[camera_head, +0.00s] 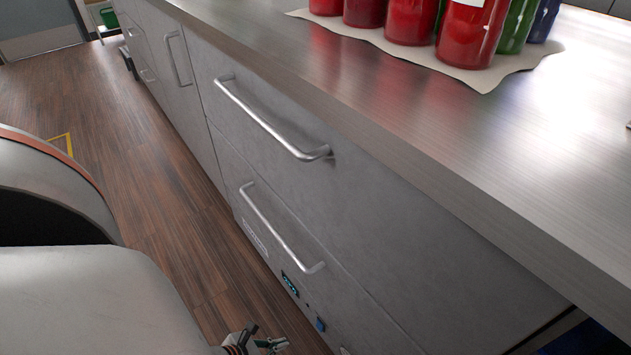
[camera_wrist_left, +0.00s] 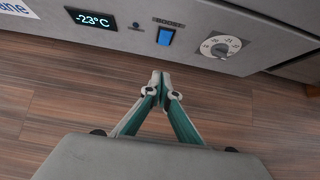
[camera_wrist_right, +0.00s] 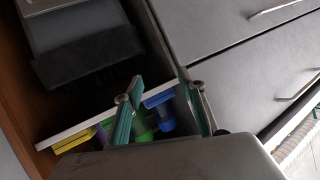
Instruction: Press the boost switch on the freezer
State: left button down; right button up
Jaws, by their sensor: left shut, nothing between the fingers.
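The boost switch is a blue rocker (camera_wrist_left: 166,36) under the word BOOST on the freezer's grey lower panel (camera_wrist_left: 215,14). It also shows small in the head view (camera_head: 320,325), low on the front. My left gripper (camera_wrist_left: 159,76) is shut and empty, with its tips just below the switch in the left wrist view and apart from it in the picture. In the head view the left gripper (camera_head: 268,344) is at the bottom edge, left of the switch. My right gripper (camera_wrist_right: 160,77) is open and empty, over a shelf with coloured items.
A display reading -23°C (camera_wrist_left: 91,20) is left of the switch, and a white dial (camera_wrist_left: 220,46) is right of it. Drawer handles (camera_head: 280,232) stick out above. Red bottles (camera_head: 410,20) stand on the counter. Wood floor (camera_head: 150,170) is clear in front.

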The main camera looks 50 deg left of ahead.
aim_at(320, 325)
pick_arm(q)
jog(key=shift+r, duration=0.1)
pick_arm(e)
jog(key=shift+s, duration=0.15)
pick_arm(q)
jog(key=w+r+b+x, duration=0.1)
jog(key=b+x, duration=0.3)
jog(key=x, duration=0.9)
jog(key=shift+w+r+b, duration=0.35)
jog(key=shift+w+b, duration=0.05)
jog(key=shift+w, duration=0.05)
pick_arm(e)
jog(key=shift+s+a+f+m+t, duration=0.15)
jog(key=shift+s+a+m, duration=0.1)
jog(key=shift+a+m, duration=0.6)
jog(key=shift+s+a+f+m+t, duration=0.15)
jog(key=shift+s+a+m, duration=0.15)
jog(key=shift+a+m, duration=0.6)
jog(key=shift+s+a+f+m, duration=0.2)
jog(key=shift+a+m, duration=0.35)
jog(key=shift+m, duration=0.6)
pick_arm(q)
jog(key=shift+d, duration=0.15)
